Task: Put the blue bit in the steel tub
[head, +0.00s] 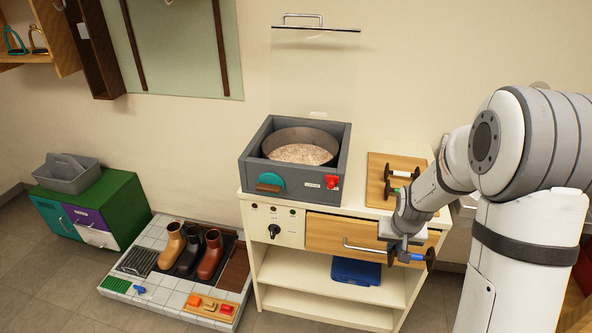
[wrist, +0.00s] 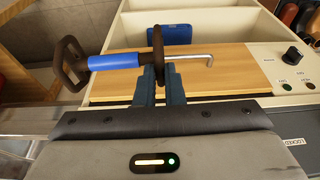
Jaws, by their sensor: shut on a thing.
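The blue bit (head: 416,257) has a blue bar with dark rings at its ends. It is held in front of the wooden drawer of the white cabinet. In the wrist view the bit (wrist: 115,62) lies across the picture, and my gripper (wrist: 158,80) is shut on it at the right-hand ring. My gripper (head: 396,246) in the head view is low and right of the tub; its fingers are partly hidden. The round steel tub (head: 322,137) sits inside a grey box on the cabinet top and holds pale grainy stuff. The bit is apart from the tub.
The grey box (head: 245,178) has its clear lid (head: 312,75) raised behind it. A wooden board (head: 379,165) with other bits lies to its right. The drawer handle (head: 345,245) sticks out near my gripper. A blue case (head: 356,271) is on the shelf below.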

